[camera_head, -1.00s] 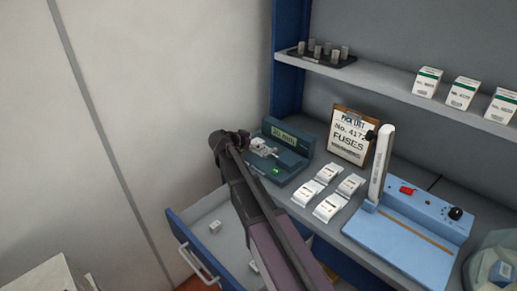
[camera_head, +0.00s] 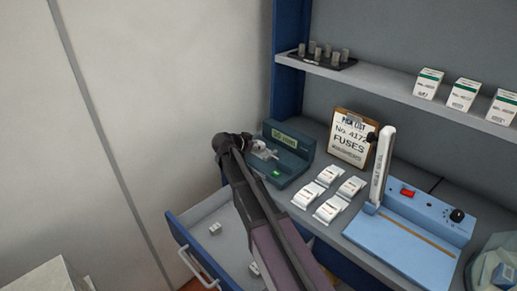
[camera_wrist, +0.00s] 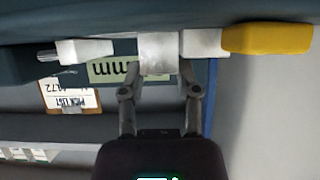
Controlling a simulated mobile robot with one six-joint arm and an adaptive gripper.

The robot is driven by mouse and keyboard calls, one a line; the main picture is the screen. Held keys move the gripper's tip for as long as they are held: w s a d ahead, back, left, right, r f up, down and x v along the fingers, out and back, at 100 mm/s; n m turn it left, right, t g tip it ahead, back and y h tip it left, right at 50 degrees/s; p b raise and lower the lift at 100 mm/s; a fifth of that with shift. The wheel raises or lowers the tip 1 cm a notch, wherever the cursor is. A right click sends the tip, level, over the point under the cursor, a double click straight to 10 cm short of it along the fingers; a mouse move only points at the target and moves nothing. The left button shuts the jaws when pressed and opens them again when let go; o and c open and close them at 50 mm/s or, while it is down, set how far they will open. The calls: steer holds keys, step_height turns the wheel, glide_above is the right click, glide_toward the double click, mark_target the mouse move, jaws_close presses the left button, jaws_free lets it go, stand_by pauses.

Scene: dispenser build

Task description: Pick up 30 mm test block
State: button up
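My gripper (camera_wrist: 160,72) reaches over the teal gauge (camera_head: 288,150) at the left end of the bench. In the wrist view its two fingers stand against both sides of a pale grey block (camera_wrist: 160,52), the test block. It appears shut on it. The block lies in line with a pale jaw piece (camera_wrist: 84,51) on its left and another (camera_wrist: 204,42) on its right. The gauge's display (camera_wrist: 110,70) shows upside down behind it with "mm". In the head view my gripper (camera_head: 232,142) hides the block from clear sight.
An open drawer (camera_head: 190,219) with small white pieces is below. Several white packets (camera_head: 330,208) lie right of the gauge, before the pick-list clipboard (camera_head: 350,138). A blue sealer (camera_head: 405,235) stands farther right. A yellow part (camera_wrist: 267,38) is beside the jaws.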

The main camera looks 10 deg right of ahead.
jaws_close()
steer(key=shift+r, duration=0.15)
step_height(320, 180, up, 3)
steer(key=p, duration=0.3)
steer(key=s+r+p, duration=0.1)
steer(key=s+p, duration=0.1)
steer(key=s, duration=1.4)
steer(key=shift+r, duration=0.35)
